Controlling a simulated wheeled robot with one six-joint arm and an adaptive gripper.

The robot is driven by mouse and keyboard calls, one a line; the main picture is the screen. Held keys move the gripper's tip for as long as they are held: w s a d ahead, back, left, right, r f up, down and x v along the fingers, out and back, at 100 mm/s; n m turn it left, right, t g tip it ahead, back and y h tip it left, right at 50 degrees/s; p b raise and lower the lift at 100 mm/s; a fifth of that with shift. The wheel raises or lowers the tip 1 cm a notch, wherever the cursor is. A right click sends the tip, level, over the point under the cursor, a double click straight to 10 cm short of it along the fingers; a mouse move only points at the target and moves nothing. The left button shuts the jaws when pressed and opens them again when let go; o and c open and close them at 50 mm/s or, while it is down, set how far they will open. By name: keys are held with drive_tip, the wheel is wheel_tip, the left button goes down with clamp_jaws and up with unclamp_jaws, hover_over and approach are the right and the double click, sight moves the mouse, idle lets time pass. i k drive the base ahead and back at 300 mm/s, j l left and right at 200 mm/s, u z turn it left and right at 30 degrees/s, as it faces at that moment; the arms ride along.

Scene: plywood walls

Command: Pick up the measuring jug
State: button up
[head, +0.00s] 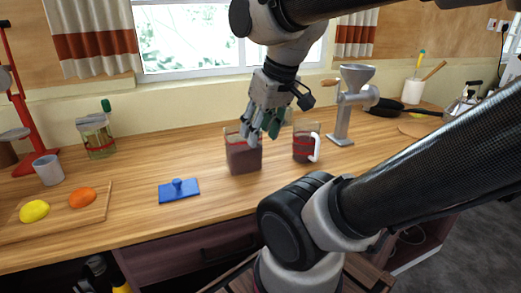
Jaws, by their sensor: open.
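The measuring jug (303,148) stands upright on the wooden counter, just right of the picture's middle. It is clear, with dark contents, a red band and a white handle on its right side. My gripper (260,133) is open and points down, left of the jug. Its fingertips are at the rim of a clear square container (243,158) with dark contents. They overlap its upper part in the picture; I cannot tell whether they touch it or reach inside. A narrow gap shows between this container and the jug.
A metal grinder (347,108) stands close behind the jug to the right. A blue lid (179,190) lies left of the container. A board (60,217) with a lemon (34,211) and an orange (82,198) is far left. The counter's front edge is near.

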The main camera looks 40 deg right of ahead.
sight(306, 141)
drive_tip(key=k+z, duration=0.15)
drive_tip(key=z, duration=1.6)
